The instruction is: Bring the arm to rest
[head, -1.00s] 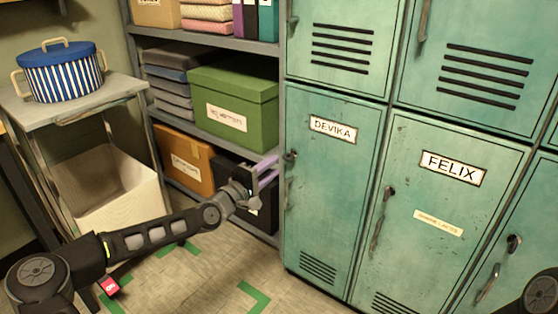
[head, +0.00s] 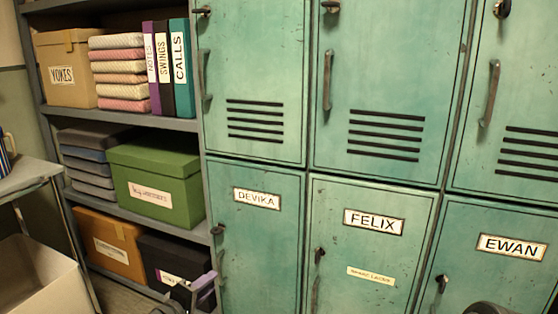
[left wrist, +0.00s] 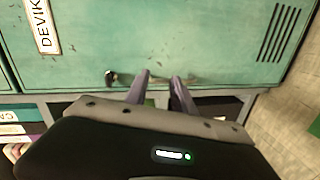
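My left gripper (head: 200,289) is low in the head view, in front of the dark box and beside the DEVIKA locker (head: 255,240). In the left wrist view its two purple fingers (left wrist: 160,88) stand apart with a gap between them and nothing seen held. Beyond the fingertips are the closed DEVIKA door (left wrist: 185,40) and its dark lock and handle (left wrist: 112,77). I cannot tell how near the fingers are to the handle. Most of my left arm is below the head view. My right gripper is not in view.
Closed teal lockers FELIX (head: 375,245) and EWAN (head: 500,265) stand to the right. Shelves on the left hold a green box (head: 158,188), an orange box (head: 108,245), a dark box (head: 172,260), folded cloths and binders. A metal stand (head: 30,175) and pale bin (head: 45,280) are at far left.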

